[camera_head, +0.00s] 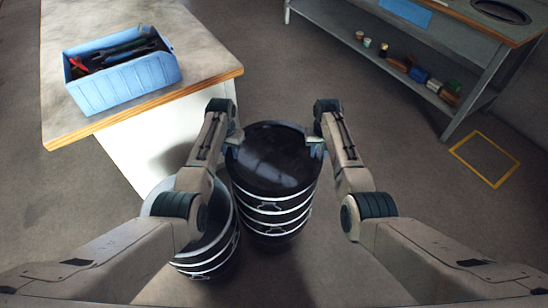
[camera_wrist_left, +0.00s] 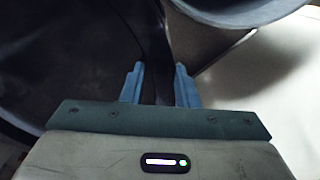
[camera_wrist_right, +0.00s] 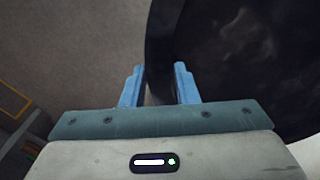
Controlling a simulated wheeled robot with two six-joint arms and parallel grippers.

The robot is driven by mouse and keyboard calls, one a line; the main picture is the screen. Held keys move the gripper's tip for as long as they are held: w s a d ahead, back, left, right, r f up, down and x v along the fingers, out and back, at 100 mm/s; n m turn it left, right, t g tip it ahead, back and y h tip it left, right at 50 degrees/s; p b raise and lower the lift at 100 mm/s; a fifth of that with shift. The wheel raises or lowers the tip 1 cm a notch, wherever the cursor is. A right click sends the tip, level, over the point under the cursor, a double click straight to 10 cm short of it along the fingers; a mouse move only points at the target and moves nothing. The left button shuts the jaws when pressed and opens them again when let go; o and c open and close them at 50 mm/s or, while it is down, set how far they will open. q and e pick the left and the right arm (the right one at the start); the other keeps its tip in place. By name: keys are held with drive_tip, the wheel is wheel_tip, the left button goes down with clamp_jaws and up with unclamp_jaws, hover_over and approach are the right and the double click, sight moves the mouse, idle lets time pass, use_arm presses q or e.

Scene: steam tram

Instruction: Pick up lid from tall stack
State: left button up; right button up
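The tall stack (camera_head: 272,215) is black drums with pale bands, standing on the floor in the middle of the head view. Its lid (camera_head: 272,160) is a glossy black disc lying on top. My left gripper (camera_head: 235,141) is at the lid's left edge and my right gripper (camera_head: 316,143) is at its right edge. In the left wrist view the fingers (camera_wrist_left: 159,80) stand apart with a dark rim strip between them. In the right wrist view the fingers (camera_wrist_right: 159,80) stand apart on either side of the lid's edge (camera_wrist_right: 240,70), with a narrow gap showing. Both look open.
A shorter open-topped stack (camera_head: 215,245) stands close left of the tall one, partly behind my left arm. A workbench (camera_head: 200,80) with a blue tool crate (camera_head: 128,88) is at the left. A shelved table (camera_head: 440,40) is at the back right.

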use_arm(q)
drive_tip(key=shift+a, duration=0.1)
clamp_jaws()
use_arm(e)
drive_tip(key=shift+d, duration=0.1)
clamp_jaws()
use_arm(q)
drive_tip(key=shift+r, duration=0.15)
use_arm(e)
drive_tip(key=shift+r, duration=0.1)
